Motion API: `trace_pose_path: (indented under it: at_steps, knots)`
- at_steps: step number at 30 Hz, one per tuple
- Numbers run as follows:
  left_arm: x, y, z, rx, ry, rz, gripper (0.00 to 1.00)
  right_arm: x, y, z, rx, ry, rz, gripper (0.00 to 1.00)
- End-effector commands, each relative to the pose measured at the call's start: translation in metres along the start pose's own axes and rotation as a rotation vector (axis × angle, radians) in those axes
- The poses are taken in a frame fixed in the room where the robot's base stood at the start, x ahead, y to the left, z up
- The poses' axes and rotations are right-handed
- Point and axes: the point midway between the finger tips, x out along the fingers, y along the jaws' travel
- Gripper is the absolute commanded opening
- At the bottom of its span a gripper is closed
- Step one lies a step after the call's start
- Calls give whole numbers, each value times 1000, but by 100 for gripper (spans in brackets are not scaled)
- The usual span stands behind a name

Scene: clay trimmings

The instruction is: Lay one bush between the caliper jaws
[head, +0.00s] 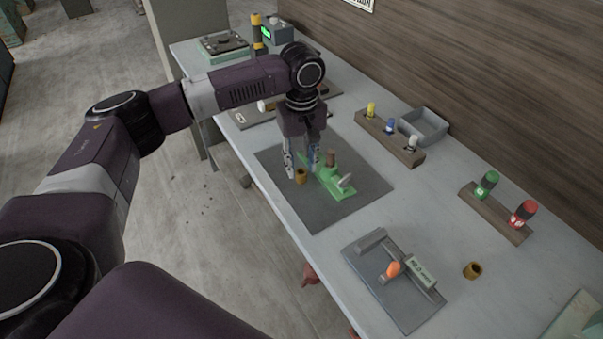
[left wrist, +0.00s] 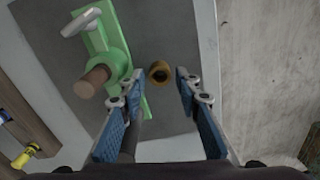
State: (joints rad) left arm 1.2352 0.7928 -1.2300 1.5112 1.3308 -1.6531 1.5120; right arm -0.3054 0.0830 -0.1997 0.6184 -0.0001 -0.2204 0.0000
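A brass bush (head: 301,177) stands on the dark mat (head: 325,213) beside a green fixture (head: 338,187) with a brown knob and a grey lever. My left gripper (head: 301,165) is open above this bush. In the left wrist view the bush (left wrist: 160,71) shows in the gap just beyond the open fingertips (left wrist: 158,84), and nothing is held. A second brass bush (head: 472,270) stands on the bare bench to the right. The caliper (head: 408,307) is a grey plate with jaw blocks, an orange knob (head: 393,269) and a green display. My right gripper is not in view.
Behind the mat stand a wooden rack (head: 383,140) with several coloured-capped items and a grey tray (head: 424,125). A second rack (head: 490,217) holds a green and a red item. The bench between mat and caliper is clear.

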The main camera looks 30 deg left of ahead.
Motion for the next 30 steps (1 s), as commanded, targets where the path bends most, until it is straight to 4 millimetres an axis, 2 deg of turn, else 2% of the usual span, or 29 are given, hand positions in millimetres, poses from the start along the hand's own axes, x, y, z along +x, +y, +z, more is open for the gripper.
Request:
trace_pose_path:
  at_steps: [3,6,13,21,30]
  knots:
    - [15,0,0,1,0,0,31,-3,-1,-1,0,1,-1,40]
    - [22,0,1,2,0,0,31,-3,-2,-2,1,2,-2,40]
    - [23,0,1,2,0,2,31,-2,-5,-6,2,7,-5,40]
    - [23,0,1,2,0,2,1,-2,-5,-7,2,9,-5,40]
    - [22,0,0,2,0,3,0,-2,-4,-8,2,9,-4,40]
